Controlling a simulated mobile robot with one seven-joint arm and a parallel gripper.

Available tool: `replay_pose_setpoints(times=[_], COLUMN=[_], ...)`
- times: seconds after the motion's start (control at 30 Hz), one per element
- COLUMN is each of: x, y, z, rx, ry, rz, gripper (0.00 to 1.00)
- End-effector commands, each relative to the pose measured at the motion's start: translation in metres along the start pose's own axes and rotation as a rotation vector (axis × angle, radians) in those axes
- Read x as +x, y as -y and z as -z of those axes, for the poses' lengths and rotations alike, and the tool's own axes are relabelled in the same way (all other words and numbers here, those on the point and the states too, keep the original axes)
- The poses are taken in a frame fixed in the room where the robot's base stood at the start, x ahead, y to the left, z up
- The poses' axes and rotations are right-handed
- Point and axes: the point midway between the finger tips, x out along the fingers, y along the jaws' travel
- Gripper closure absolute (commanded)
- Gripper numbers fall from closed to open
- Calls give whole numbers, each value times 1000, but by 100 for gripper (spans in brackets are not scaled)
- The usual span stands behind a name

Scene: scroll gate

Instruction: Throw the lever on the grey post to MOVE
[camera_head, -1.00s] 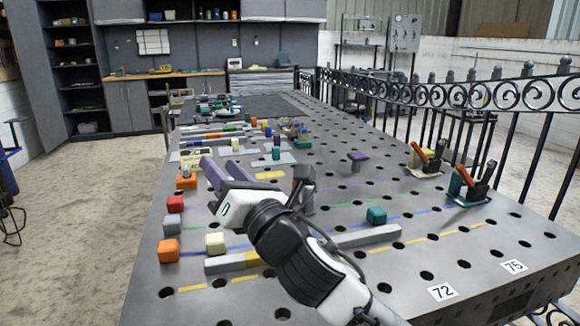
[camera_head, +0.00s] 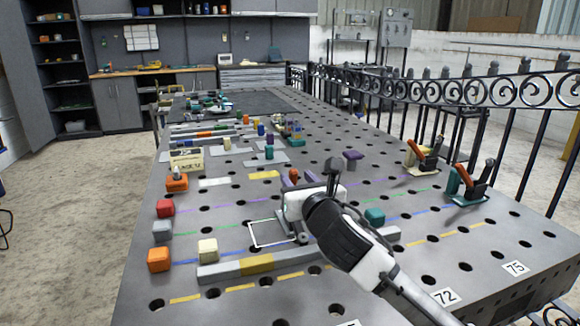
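My gripper (camera_head: 298,180) is over the middle of the table, pointing away from the camera. Its two purple fingers stand apart. A small orange-red knob (camera_head: 293,174) shows between or just beyond them; I cannot tell whether they touch it. The grey post is mostly hidden behind my gripper and wrist. A small grey part (camera_head: 301,238) shows low beneath the gripper, perhaps its foot, beside a white outlined square (camera_head: 262,234) on the tabletop. The lever's position and any MOVE marking cannot be made out.
A grey bar with a yellow band (camera_head: 255,265) lies in front. Orange (camera_head: 158,260), grey (camera_head: 162,231) and red (camera_head: 165,208) blocks line the left; a cream block (camera_head: 208,250) is near them. A teal block (camera_head: 375,216) and toggle clamps (camera_head: 468,187) stand to the right.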

Motion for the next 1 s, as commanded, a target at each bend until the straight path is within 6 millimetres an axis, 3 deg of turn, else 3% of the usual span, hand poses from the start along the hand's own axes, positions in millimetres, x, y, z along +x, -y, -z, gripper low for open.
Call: replay_pose_setpoints(times=[0.1, 0.3, 0.7, 1.0], x=[25, 51, 60, 60], y=[-1, -1, 0, 0], z=[-2, -1, 0, 0], rx=[3, 1, 1, 0], ry=[0, 0, 1, 1], rz=[-2, -1, -1, -1], gripper=[62, 62, 62, 98])
